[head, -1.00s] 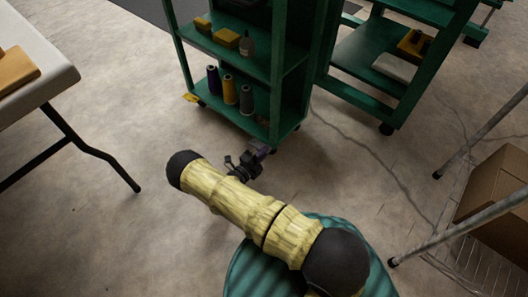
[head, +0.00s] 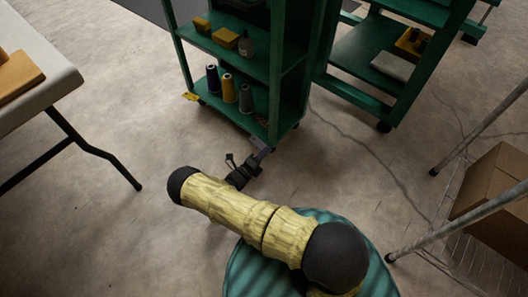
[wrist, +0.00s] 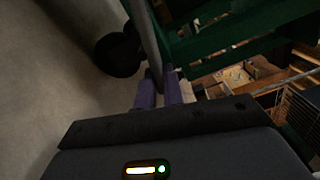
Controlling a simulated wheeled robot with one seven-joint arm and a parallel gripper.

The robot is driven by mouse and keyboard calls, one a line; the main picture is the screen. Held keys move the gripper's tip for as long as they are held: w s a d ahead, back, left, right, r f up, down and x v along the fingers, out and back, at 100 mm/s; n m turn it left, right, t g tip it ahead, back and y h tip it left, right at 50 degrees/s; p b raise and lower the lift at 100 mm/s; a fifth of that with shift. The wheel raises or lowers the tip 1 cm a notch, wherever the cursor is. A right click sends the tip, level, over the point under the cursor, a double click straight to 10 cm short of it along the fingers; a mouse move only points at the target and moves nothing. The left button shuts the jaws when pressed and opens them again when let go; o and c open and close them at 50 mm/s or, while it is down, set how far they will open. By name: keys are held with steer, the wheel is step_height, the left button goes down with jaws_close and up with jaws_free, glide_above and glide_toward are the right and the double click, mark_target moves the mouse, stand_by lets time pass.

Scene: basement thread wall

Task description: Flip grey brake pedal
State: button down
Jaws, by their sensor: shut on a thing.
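The grey brake pedal (wrist: 149,45) shows in the wrist view as a grey bar running down between my two purple fingers. My gripper (wrist: 160,90) is shut on it, beside a black caster wheel (wrist: 118,55). In the head view my gripper (head: 262,153) is low, at the near bottom corner of the green shelf cart (head: 285,85). There the pedal is too small and too covered to make out well.
Spools (head: 229,88) stand on the cart's bottom shelf. A yellow pedal (head: 190,97) sticks out at its left corner. A white table (head: 55,85) stands at left, a second green cart (head: 350,85) behind right, a cardboard box (head: 485,185) at right. The floor at left is open.

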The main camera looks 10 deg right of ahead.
steer(key=c, duration=1.5)
jaws_free()
steer(key=shift+a, duration=0.1)
steer(key=b+v, duration=0.1)
steer(key=v, duration=1.6)
steer(key=shift+s, duration=0.1)
